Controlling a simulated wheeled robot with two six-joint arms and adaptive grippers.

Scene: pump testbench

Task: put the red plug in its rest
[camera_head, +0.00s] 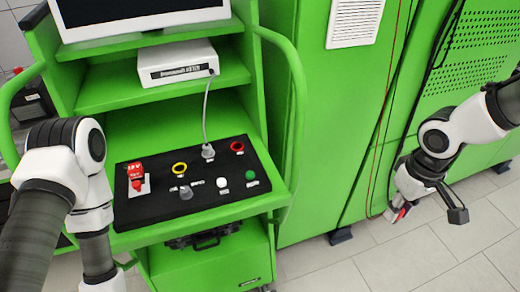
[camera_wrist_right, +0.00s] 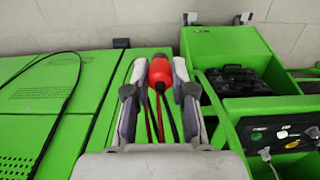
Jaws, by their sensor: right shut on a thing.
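The red plug (camera_wrist_right: 160,72) is between the fingers of my right gripper (camera_wrist_right: 157,80) in the right wrist view, with red and dark leads running back from it. In the head view my right gripper (camera_head: 398,211) is at the right, in front of the green cabinets and apart from the bench, with a small bit of red at its tip. On the bench's black panel (camera_head: 150,215) are a red ring (camera_head: 237,147) and a yellow ring (camera_head: 179,168). I cannot tell which part is the plug's rest. My left arm shows at the left; its gripper is out of frame.
A red switch (camera_head: 136,175), a white button (camera_head: 222,182) and a green button (camera_head: 251,175) are on the panel. A grey cable (camera_head: 206,110) runs down from a white device (camera_head: 178,62). A green rail (camera_head: 297,110) stands at the bench's right side. Floor at the lower right is clear.

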